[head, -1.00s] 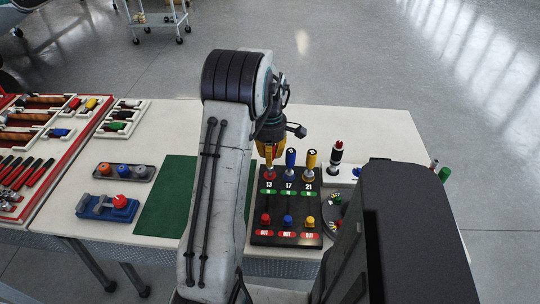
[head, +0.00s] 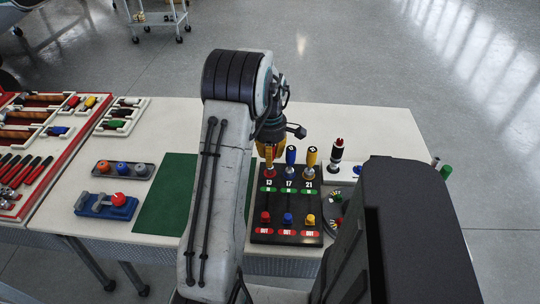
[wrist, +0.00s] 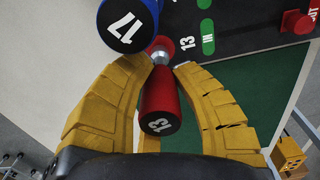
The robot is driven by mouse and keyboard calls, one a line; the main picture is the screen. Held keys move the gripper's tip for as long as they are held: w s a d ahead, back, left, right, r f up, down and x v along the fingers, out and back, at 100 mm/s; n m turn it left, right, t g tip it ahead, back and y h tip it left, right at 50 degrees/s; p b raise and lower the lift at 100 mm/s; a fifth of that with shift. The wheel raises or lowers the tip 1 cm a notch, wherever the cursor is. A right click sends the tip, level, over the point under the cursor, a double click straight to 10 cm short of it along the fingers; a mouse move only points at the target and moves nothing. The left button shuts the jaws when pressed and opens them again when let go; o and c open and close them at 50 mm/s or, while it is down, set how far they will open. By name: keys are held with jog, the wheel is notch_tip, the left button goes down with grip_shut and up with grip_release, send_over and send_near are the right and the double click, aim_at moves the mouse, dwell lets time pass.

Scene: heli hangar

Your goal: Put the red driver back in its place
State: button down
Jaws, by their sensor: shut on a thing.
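The red driver (wrist: 160,103) has 13 on its end cap. In the wrist view it lies between the two yellow fingers of my gripper (wrist: 163,72), which is shut on it. Its metal shank points toward a red ring on the black board (wrist: 236,22), beside the 13 and IN labels. I cannot tell how deep the shank sits. In the head view my gripper (head: 269,152) is over the board's 13 position and mostly hides the driver.
The blue driver 17 (head: 290,155) stands close beside my gripper, with the yellow driver 21 (head: 311,158) to its right. Red, blue and yellow knobs mark the front OUT row. A green mat (head: 165,195) lies left. A dark-and-red tool (head: 337,150) stands right.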

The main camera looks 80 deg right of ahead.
jog(key=shift+f+b, duration=0.3)
jog(key=shift+f, duration=0.2)
dwell(0.3)
jog(key=c, duration=1)
grip_release()
jog(key=shift+o, duration=0.2)
jog(key=shift+r, duration=0.2)
jog(key=shift+r+p, duration=2.9)
jog(key=shift+r, duration=0.7)
